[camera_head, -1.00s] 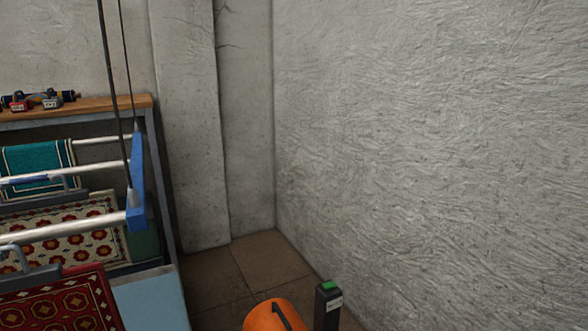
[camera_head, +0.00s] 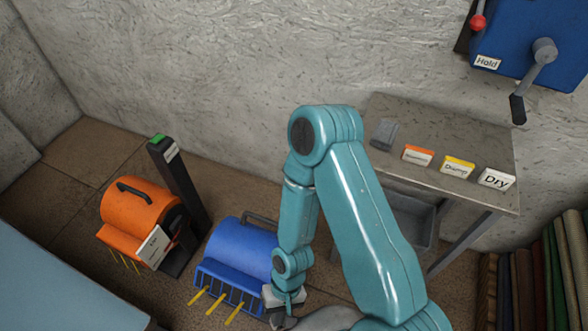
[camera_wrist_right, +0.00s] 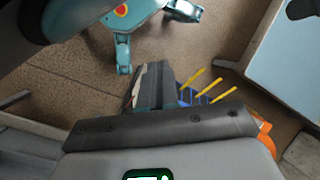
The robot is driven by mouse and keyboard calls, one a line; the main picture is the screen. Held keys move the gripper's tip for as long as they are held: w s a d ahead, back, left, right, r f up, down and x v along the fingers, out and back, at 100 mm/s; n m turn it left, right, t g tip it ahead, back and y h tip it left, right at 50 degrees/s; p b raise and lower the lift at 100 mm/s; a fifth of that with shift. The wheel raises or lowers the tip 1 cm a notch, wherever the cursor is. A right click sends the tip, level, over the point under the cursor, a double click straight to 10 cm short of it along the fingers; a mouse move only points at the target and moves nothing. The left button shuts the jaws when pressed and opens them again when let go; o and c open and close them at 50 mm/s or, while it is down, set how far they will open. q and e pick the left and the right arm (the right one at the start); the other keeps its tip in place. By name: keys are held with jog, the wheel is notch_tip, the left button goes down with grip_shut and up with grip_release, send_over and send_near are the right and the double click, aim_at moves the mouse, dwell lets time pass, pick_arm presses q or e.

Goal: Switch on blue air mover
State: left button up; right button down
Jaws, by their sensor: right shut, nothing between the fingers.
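The blue air mover (camera_head: 240,250) stands on the floor in the head view, with a grey handle on top and yellow strips at its front grille. Its right side is hidden behind my right arm. A small blue part of it (camera_wrist_right: 204,97) and the yellow strips show in the wrist view. My right gripper (camera_head: 284,300) is low beside the mover's right front; I cannot tell whether it touches. In the wrist view its dark fingers (camera_wrist_right: 155,88) are shut and empty. No switch on the blue mover is clearly visible. My left gripper is out of view.
An orange air mover (camera_head: 140,207) stands left of the blue one, beside a dark post (camera_head: 180,185) with a green top. A grey table (camera_head: 440,140) with label cards is at right, below a blue crank box (camera_head: 530,40). Rolled rugs (camera_head: 550,270) stand at lower right.

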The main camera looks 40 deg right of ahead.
jog(key=w+d+r+m+h+b, duration=0.2)
jog(key=w+d+r+m+b, duration=0.15)
jog(key=w+d, duration=0.45)
jog(key=w+d+r+m+h+b, duration=0.2)
jog(key=w+d+r+h+b, duration=0.15)
jog(key=w+d, duration=0.45)
jog(key=w+d+r+m+t+h+b, duration=0.1)
jog(key=w+d+r+b, duration=0.1)
jog(key=r, duration=0.5)
jog(key=w+d+r+m+t+h+b, duration=0.1)
jog(key=w+d+r+t+b, duration=0.1)
jog(key=w+d+r, duration=0.2)
jog(key=d+r, duration=0.3)
jog(key=shift+d+t, duration=0.15)
jog(key=shift+t, duration=0.15)
jog(key=shift+m, duration=0.25)
jog(key=x, duration=0.4)
jog(key=b+x, duration=0.1)
jog(key=x, duration=0.4)
jog(key=a+b+x, duration=0.1)
jog(key=x, duration=0.4)
jog(key=shift+s+f, duration=0.1)
jog(key=shift+s, duration=0.15)
jog(key=shift+a, duration=0.1)
